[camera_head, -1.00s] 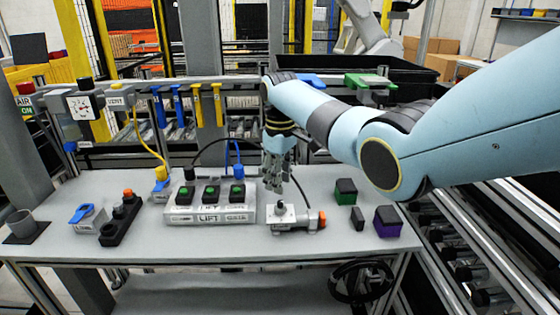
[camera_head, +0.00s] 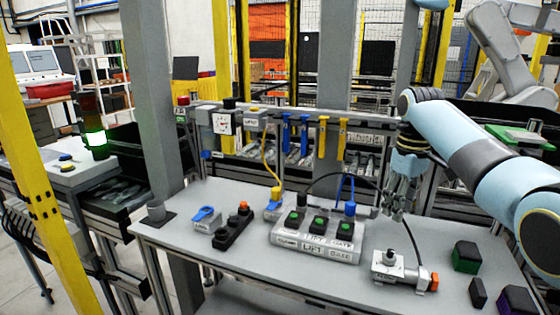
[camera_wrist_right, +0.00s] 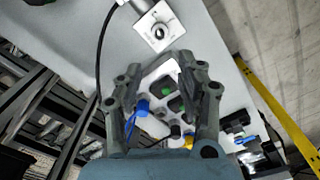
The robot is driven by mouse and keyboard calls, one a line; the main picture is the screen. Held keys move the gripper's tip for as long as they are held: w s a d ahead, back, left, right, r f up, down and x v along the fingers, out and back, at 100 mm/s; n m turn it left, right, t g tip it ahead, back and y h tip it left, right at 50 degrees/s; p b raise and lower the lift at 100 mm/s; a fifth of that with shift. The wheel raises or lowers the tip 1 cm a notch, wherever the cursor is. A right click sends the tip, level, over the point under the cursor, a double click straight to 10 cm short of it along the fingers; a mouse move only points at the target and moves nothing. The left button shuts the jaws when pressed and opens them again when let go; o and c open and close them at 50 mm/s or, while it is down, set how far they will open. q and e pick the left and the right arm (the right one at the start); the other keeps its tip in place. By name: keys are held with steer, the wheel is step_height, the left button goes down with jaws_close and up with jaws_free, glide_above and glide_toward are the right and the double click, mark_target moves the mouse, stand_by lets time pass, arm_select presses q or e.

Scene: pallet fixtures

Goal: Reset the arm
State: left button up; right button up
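My right arm comes in from the right in the head view. Its gripper (camera_head: 402,196) hangs fingers down above the grey table (camera_head: 240,270), behind and above a white block with a knob (camera_head: 386,268). In the right wrist view the gripper (camera_wrist_right: 160,75) has its two fingers spread wide, with nothing held between them. The same white block (camera_wrist_right: 160,27) lies beyond the fingertips there. A panel with green buttons (camera_head: 318,246) stands left of the gripper in the head view. It shows partly between the fingers in the wrist view. My left gripper is not in view.
A green-and-black cube (camera_head: 466,256), a small dark block (camera_head: 478,292) and a purple-and-black cube (camera_head: 517,300) sit at the table's right. Cables cross near the gripper.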

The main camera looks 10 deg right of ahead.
steer(key=s+a+f+m+t+h, duration=0.1)
steer(key=s+a+f, duration=0.1)
steer(key=s+f, duration=0.45)
steer(key=s+a+f+t, duration=0.1)
steer(key=s+a+f, duration=0.2)
steer(key=s, duration=0.7)
steer(key=s+a+r+m+t, duration=0.1)
steer(key=s+a+r, duration=0.1)
steer(key=s, duration=0.7)
steer(key=s+a+r+m+t, duration=0.1)
steer(key=s+a+r, duration=0.15)
steer(key=s, duration=0.75)
steer(key=d+f+g+b, duration=0.25)
steer(key=f+b, duration=0.85)
steer(key=f, duration=2.4)
steer(key=s+d+f+b, duration=0.1)
steer(key=s+f+b, duration=0.3)
steer(key=s+f, duration=0.6)
steer(key=s+d+f+b, duration=0.1)
steer(key=s+f+b, duration=0.4)
steer(key=s+f, duration=0.5)
step_height(320, 180, down, 7)
steer(key=shift+m, duration=0.4)
